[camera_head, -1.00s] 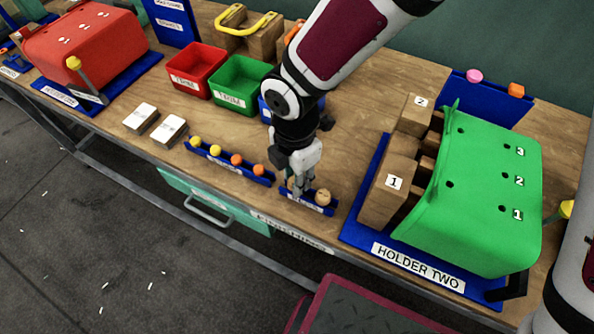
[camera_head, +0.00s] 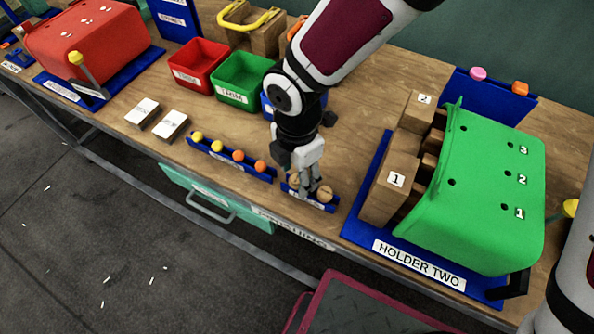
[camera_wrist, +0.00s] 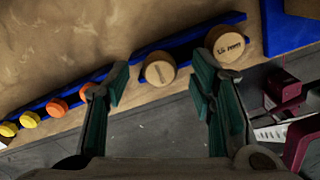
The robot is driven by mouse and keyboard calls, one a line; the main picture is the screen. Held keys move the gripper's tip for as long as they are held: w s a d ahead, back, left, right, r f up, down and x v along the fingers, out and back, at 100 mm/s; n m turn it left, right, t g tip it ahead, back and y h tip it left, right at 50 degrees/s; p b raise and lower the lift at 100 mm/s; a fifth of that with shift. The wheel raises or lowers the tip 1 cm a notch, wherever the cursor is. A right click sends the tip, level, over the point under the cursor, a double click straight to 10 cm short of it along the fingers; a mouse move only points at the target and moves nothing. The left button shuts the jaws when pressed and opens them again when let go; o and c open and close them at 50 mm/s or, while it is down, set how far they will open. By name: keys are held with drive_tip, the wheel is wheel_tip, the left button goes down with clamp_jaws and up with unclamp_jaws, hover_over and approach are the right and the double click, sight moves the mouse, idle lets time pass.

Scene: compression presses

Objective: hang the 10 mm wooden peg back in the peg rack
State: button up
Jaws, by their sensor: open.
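The blue peg rack (camera_head: 316,207) lies near the front edge of the bench. It bears two round-headed wooden pegs. The left wooden peg (camera_head: 294,184) is partly hidden by my gripper (camera_head: 304,184); the right wooden peg (camera_head: 325,194) is clear to its right. In the wrist view, my gripper (camera_wrist: 162,78) is open, and the left wooden peg (camera_wrist: 159,71) shows between its fingers, apart from both. The right wooden peg (camera_wrist: 226,45) has a size marking upside down, beyond the right finger. The left peg's marking is too blurred to read.
A blue rack (camera_head: 225,163) with yellow and orange pegs is just left. Holder two (camera_head: 480,190), with its green cover and wooden blocks (camera_head: 388,188), stands close on the right. Red and green bins (camera_head: 240,97) are behind. The bench's front edge is close.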

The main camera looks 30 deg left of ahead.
wheel_tip(320, 180, up, 12)
drive_tip(key=w+d+r+m+t, duration=0.1)
drive_tip(key=w+d+r+m, duration=0.4)
drive_tip(key=d, duration=0.4)
drive_tip(key=d+r+m+t, duration=0.2)
drive_tip(key=d+r+m, duration=0.3)
drive_tip(key=d+m, duration=0.5)
drive_tip(key=s+d+r+m+t, duration=0.1)
drive_tip(key=s+d+m, duration=0.3)
drive_tip(key=d+m, duration=0.4)
drive_tip(key=s+d+r+m+t, duration=0.1)
drive_tip(key=s+d+r+m, duration=0.2)
drive_tip(key=d+m, duration=0.5)
drive_tip(key=shift+s+d+r, duration=0.15)
drive_tip(key=shift+s+r, duration=0.2)
drive_tip(key=shift+s, duration=0.1)
